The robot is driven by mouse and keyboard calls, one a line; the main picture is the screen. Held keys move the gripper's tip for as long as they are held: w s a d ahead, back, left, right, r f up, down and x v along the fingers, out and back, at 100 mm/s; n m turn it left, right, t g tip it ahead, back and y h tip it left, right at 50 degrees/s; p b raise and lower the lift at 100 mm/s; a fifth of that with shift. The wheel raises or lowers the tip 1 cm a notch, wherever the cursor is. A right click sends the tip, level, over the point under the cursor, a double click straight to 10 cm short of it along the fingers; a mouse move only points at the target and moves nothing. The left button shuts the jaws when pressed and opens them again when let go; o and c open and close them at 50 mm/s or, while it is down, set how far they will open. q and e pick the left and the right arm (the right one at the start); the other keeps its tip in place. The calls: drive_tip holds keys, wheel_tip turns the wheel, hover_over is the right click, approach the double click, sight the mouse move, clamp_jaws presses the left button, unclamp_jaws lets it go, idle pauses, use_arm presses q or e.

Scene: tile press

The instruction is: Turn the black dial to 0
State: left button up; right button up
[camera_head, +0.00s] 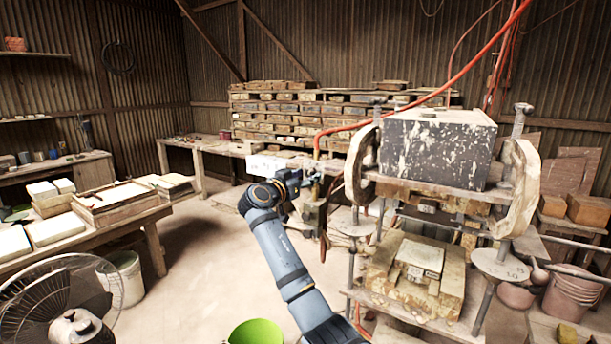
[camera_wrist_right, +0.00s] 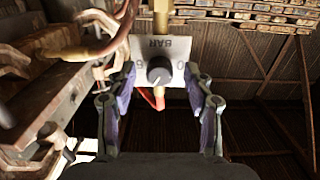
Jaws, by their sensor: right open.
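The black dial (camera_wrist_right: 159,71) sits on a pale plate (camera_wrist_right: 176,47) marked BAR in the right wrist view. The lettering appears upside down, with a 6 at the left and a 0 at the right. A small light mark shows on the dial's lower part, but its exact direction is hard to tell. My right gripper (camera_wrist_right: 158,84) is open, with one finger on each side of the dial in the picture and visible gaps between. In the head view my right gripper (camera_head: 303,181) is at the press's left side, and the dial cannot be made out. My left gripper is out of view.
The tile press (camera_head: 437,145), with a paint-splashed dark block and round side wheels, stands right of my right gripper. A red hose (camera_head: 420,101) crosses above it. A brass pipe (camera_wrist_right: 161,20) meets the dial's plate. A workbench (camera_head: 105,226) and fan (camera_head: 67,305) stand left.

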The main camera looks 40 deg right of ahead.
clamp_jaws()
